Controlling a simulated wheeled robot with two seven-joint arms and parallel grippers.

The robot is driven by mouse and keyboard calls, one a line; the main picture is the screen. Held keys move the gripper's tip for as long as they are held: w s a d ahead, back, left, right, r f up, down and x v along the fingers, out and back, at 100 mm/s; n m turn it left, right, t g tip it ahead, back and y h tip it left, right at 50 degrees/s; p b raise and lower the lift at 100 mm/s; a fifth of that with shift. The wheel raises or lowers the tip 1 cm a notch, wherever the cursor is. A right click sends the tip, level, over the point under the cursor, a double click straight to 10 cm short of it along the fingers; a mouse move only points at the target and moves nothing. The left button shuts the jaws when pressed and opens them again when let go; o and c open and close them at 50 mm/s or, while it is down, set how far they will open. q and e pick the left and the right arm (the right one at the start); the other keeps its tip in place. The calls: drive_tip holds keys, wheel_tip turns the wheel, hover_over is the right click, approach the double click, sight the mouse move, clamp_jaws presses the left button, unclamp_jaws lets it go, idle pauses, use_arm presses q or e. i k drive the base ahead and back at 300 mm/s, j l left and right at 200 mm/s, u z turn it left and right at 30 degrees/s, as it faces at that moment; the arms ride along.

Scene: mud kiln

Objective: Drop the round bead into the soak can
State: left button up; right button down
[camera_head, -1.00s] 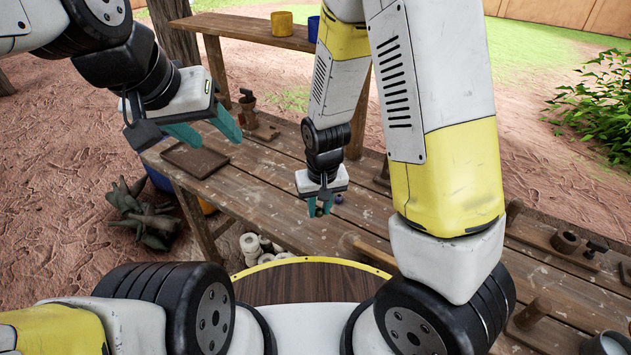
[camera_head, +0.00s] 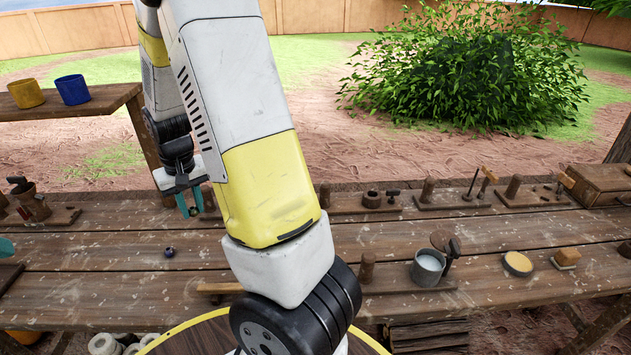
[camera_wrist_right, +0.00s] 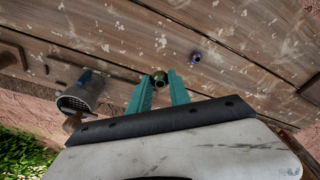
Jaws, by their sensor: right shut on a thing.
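My right gripper (camera_head: 188,205) hangs above the back part of the bench, left of my right arm. In the right wrist view its teal fingers (camera_wrist_right: 159,88) are shut on a dark olive round bead (camera_wrist_right: 160,79) with a hole in it. A grey can with pale contents, apparently the soak can (camera_head: 427,267), stands on the bench at the right, well away from the gripper. Only a teal tip of my left gripper (camera_head: 6,247) shows at the left edge.
A small dark blue bead (camera_head: 169,252) lies on the bench; it also shows in the right wrist view (camera_wrist_right: 195,57). A grey container (camera_wrist_right: 82,92) shows there too. A yellow disc (camera_head: 518,263) and tool blocks (camera_head: 455,200) lie right. My right arm hides the bench middle.

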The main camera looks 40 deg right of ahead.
sight(417, 276)
drive_tip(key=k+l, duration=0.3)
drive_tip(key=l, duration=0.15)
drive_tip(key=k+l, duration=0.25)
drive_tip(key=l, duration=0.2)
drive_tip(key=k+l, duration=0.3)
drive_tip(key=l, duration=0.2)
drive_tip(key=k+l, duration=0.3)
drive_tip(key=l, duration=0.15)
drive_tip(key=k+l, duration=0.25)
drive_tip(key=l, duration=0.2)
drive_tip(key=k+l, duration=0.3)
drive_tip(key=l, duration=0.15)
